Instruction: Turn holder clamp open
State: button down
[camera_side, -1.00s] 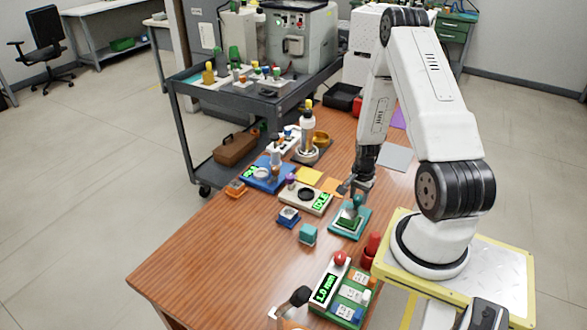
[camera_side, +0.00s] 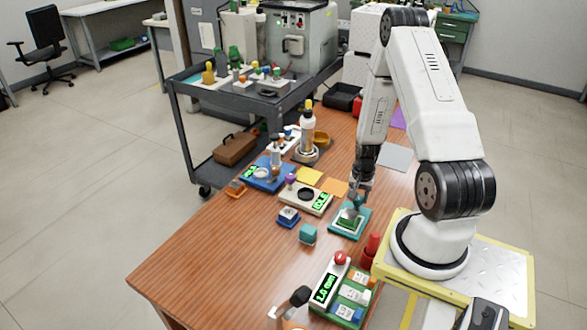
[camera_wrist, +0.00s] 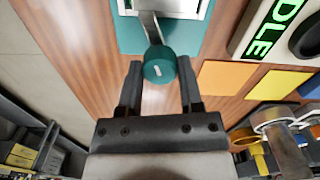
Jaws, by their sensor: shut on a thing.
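The holder is a teal square base (camera_side: 335,232) with a green-topped block on it, on the wooden table in front of my arm in the side view. Its corner and white rim show at the top of the wrist view (camera_wrist: 127,35). The clamp is a round teal knob (camera_wrist: 158,66) with a white mark, joined to a metal bar (camera_wrist: 150,26) that reaches over the holder. My gripper (camera_wrist: 159,70) has its fingers on either side of the knob and is shut on it. In the side view my gripper (camera_side: 358,198) points down over the holder; its fingertips are hard to make out.
A cream device reading IDLE (camera_side: 301,201) stands left of the holder, with orange (camera_side: 334,187) and yellow (camera_side: 309,175) pads behind. The table's front left is clear.

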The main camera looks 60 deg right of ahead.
aim_at(359, 197)
jog(key=n, duration=1.4)
dwell(0.5)
jog(key=shift+c, duration=1.2)
grip_release()
jog(key=shift+r, duration=0.2)
jog(key=shift+r, duration=3.75)
